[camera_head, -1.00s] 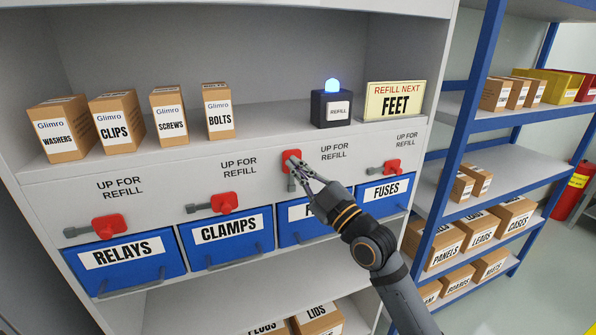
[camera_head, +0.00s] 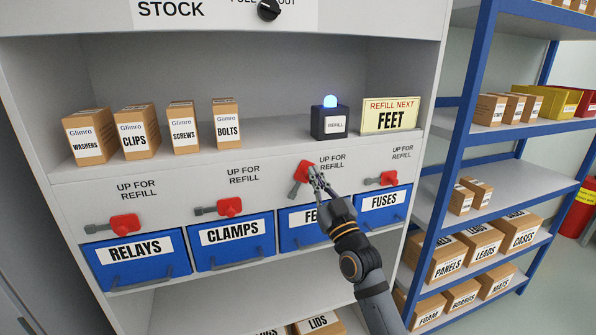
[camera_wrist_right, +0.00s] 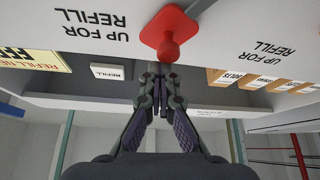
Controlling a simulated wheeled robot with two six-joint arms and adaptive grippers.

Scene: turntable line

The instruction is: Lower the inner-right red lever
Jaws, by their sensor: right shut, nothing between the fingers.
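The inner-right red lever (camera_head: 303,170) is on the grey panel above the blue FE… bin (camera_head: 291,236), whose label is partly hidden by my arm. Its grey bar slants down and to the left. My right gripper (camera_head: 314,175) is shut and empty, its fingertips overlapping the lever's right edge. In the right wrist view the picture is upside down; the red lever (camera_wrist_right: 168,28) with its round knob lies just beyond the shut fingertips (camera_wrist_right: 160,72). I cannot tell whether they touch. My left gripper is out of view.
Other red levers sit above RELAYS (camera_head: 124,222), CLAMPS (camera_head: 229,206) and FUSES (camera_head: 388,178), their grey bars pointing left. The shelf above holds small boxes, a black REFILL box (camera_head: 329,122) with a lit blue lamp, and a FEET sign (camera_head: 391,115). A blue rack (camera_head: 456,130) stands right.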

